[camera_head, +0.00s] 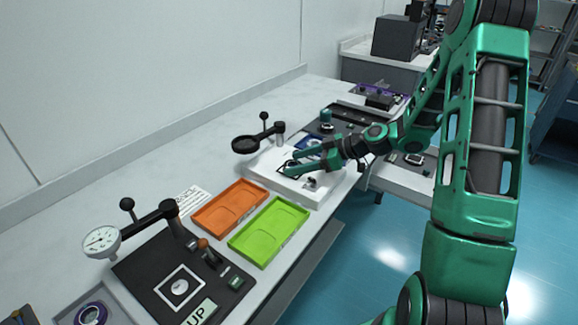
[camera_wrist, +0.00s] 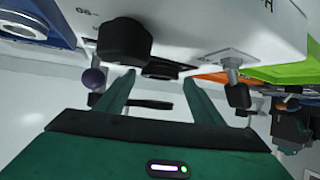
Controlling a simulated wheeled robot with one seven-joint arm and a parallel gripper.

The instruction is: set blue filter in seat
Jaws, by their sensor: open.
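My gripper (camera_head: 288,164) is open over the white block (camera_head: 322,189). Its spread fingers also show in the wrist view (camera_wrist: 157,84), with no object clearly held between them. A black round part (camera_wrist: 122,42) and a flat black part (camera_wrist: 166,70) on the block appear close beyond the fingertips. A blue item (camera_head: 307,143) lies behind the gripper; a blue-edged thing also fills the upper left of the wrist view (camera_wrist: 38,22). I cannot tell whether either is the blue filter. The seat is not clearly identifiable; the fingers partly cover the block's top.
An orange tray (camera_head: 214,220) and a green tray (camera_head: 247,246) lie nearer on the table. A magnifier (camera_head: 245,145) on a stand rises beside the block. The wall-side table is mostly clear.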

